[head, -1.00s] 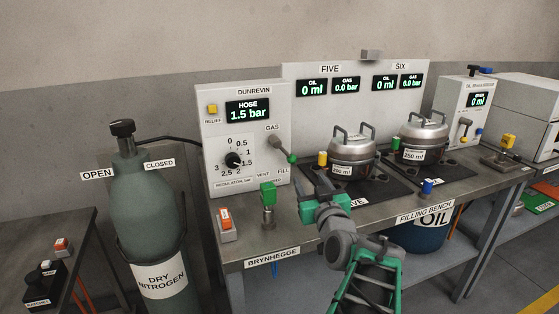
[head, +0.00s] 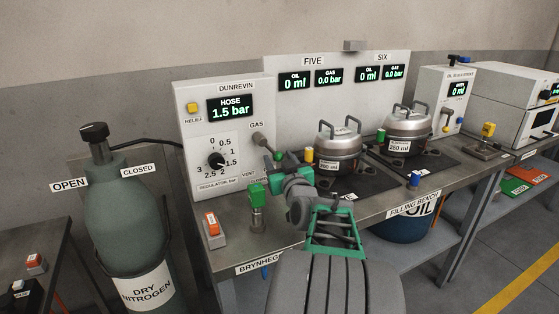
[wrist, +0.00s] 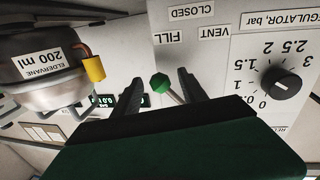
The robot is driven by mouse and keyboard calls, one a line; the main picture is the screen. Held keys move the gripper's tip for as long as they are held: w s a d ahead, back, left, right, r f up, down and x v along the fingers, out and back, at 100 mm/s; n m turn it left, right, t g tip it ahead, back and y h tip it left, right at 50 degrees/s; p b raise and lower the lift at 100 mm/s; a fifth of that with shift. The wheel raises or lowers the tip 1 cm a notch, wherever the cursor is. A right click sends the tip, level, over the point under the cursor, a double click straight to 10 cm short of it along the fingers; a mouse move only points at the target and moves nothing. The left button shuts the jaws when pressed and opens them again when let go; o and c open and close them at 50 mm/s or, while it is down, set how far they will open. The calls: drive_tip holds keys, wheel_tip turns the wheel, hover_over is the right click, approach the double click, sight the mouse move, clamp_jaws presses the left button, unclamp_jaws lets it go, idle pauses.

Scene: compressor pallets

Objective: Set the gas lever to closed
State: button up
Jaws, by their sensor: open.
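The gas lever (head: 262,142) is on the front of the Dunrevin panel, under the GAS label. Its stem slants down to the right, toward the FILL side. Its green knob (wrist: 160,83) shows in the wrist view between my two fingers. My gripper (head: 281,165) is open at the lever, with a finger on each side of the knob and visible gaps to it. The wrist view is upside down and shows the FILL (wrist: 168,37), VENT (wrist: 214,32) and CLOSED (wrist: 191,12) labels. My gripper partly hides these labels in the head view.
The regulator dial (head: 216,160) is left of the lever. A 200 ml canister (head: 340,150) with a yellow fitting (head: 309,155) stands close to the right. The nitrogen cylinder (head: 125,215) stands left.

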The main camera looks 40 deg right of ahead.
drive_tip(key=shift+c, duration=0.3)
clamp_jaws()
idle(1.0)
